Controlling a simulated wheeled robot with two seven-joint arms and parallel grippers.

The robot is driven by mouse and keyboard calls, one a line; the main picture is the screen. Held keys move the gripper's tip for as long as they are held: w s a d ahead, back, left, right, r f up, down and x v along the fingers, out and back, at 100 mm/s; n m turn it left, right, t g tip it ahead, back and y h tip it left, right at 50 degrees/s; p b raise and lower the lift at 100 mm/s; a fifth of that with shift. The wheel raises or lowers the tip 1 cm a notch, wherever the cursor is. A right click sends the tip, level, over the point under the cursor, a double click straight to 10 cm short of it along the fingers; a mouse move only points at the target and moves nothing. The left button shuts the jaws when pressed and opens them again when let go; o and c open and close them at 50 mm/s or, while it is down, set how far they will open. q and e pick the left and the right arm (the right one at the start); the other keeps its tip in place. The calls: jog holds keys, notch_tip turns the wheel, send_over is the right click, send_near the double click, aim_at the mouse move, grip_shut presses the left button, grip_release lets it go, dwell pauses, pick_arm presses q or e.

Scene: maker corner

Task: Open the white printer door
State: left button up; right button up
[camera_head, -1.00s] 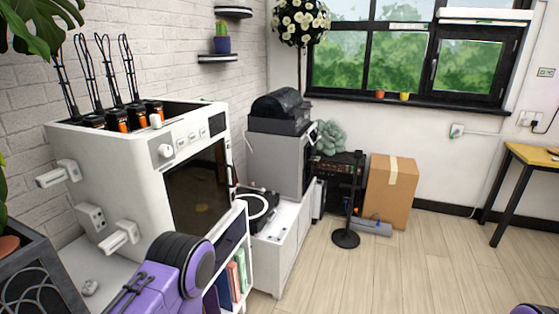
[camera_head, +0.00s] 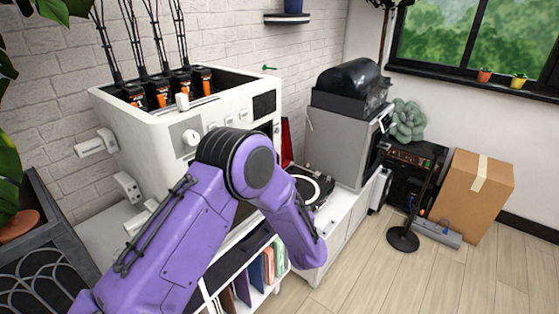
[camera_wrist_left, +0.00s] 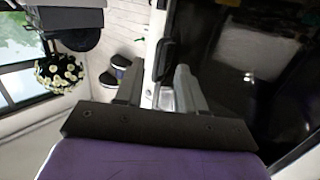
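The white printer (camera_head: 125,115) stands on a low white shelf unit against the brick wall. Its front door is almost wholly hidden behind my left arm in the head view. In the left wrist view the dark glossy door panel (camera_wrist_left: 235,75) fills the right side, with a black upright handle (camera_wrist_left: 164,60) at its left edge. My left gripper (camera_wrist_left: 158,68) is open, its two grey fingers apart at either side of the handle's line. I cannot tell whether they touch the handle. The door looks shut. My right gripper is in no view.
A cardboard box (camera_head: 470,190) and a black stand (camera_head: 403,238) are on the floor. The floor at lower right is clear.

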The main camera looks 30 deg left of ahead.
pick_arm(q)
notch_tip(320, 180, up, 6)
jog(key=w+n+y, duration=0.2)
jog(key=p+x, duration=0.3)
jog(key=x, duration=0.8)
jog(key=shift+s+a+f+m+g, duration=0.15)
jog(key=shift+a+f+m+g, duration=0.15)
jog(key=shift+f+g, duration=0.1)
jog(key=shift+d, duration=0.1)
grip_shut()
